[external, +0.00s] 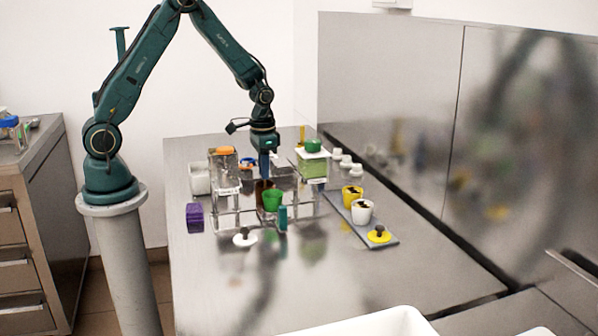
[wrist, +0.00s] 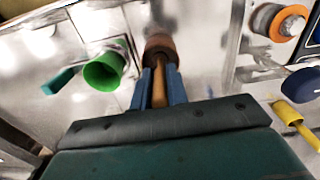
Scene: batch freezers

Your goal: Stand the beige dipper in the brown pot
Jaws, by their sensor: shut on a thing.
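My gripper (external: 265,172) points down over the middle of the table. In the wrist view its blue fingers (wrist: 160,80) are shut on the upright shaft of the beige dipper (wrist: 159,92), which looks orange-brown here. The brown pot (wrist: 160,43) lies just beyond the fingertips, in line with the shaft. The dipper's far end overlaps the pot's mouth; I cannot tell how deep it sits or whether it touches the bottom. In the external view the brown pot (external: 261,186) shows partly, behind the green pot and below my fingers.
A green pot (external: 272,200) stands close in front of the brown pot. Clear-walled stands surround them, one with an orange lid (external: 224,150). A green-filled box (external: 313,165) is to the right, beside a tray (external: 385,240) with yellow and white pots.

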